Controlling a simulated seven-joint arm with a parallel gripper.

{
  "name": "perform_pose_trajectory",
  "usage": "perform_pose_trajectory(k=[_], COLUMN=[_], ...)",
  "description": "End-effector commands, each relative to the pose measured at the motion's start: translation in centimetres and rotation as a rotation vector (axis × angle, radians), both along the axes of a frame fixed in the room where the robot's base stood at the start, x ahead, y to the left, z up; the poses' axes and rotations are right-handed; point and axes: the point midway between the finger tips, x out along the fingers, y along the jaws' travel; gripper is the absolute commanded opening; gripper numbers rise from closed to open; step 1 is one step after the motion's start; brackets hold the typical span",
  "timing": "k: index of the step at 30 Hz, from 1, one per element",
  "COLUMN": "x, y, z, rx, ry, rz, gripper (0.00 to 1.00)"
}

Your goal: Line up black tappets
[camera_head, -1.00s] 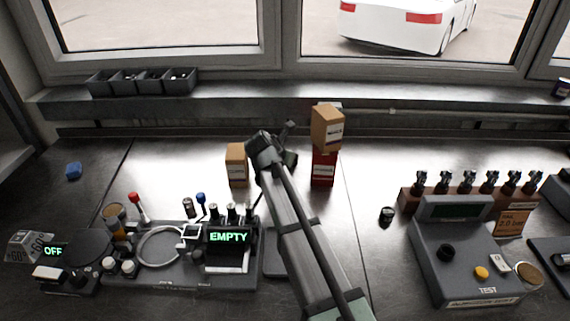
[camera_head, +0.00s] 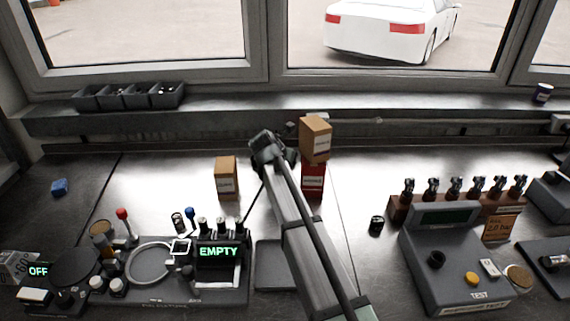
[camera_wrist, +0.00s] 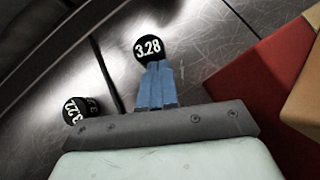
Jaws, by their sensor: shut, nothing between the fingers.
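In the wrist view, a black tappet marked 3.28 (camera_wrist: 147,47) stands just beyond the tips of my gripper (camera_wrist: 156,68). The blue fingers are together with nothing between them, and their tips overlap the tappet's lower edge in the picture. I cannot tell whether they touch it. A second black tappet marked 3.22 (camera_wrist: 76,111) is at the lower left, partly hidden by the gripper body. In the head view my arm hides the fingers and these tappets. A small black cylinder (camera_head: 376,223), possibly another tappet, stands alone right of my arm.
A red box (camera_head: 313,181) with a cardboard box (camera_head: 315,139) on top stands close beside my gripper. Another cardboard box (camera_head: 226,178) is to the left. A thin dark rod (camera_wrist: 107,74) shows near the tappets. The console (camera_head: 455,265) and injector rack (camera_head: 460,202) are at right.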

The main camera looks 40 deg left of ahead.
Motion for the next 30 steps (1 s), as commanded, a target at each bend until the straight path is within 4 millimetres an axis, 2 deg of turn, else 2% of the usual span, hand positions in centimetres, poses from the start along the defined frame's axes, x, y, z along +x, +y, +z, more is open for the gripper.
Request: perform_pose_trajectory(k=[8,15,21,30], x=[-0.8,-4.4,-7.0,-9.9], y=[-0.3,-1.5,-2.1,-2.8], z=[0.0,0.0,3.2,6.2], rx=[-0.001,0.000,0.003,0.000], ry=[0.000,-0.001,-0.001,0.000], rz=[0.001,0.001,0.001,0.000], gripper=[0.00,0.00,0.00,0.00])
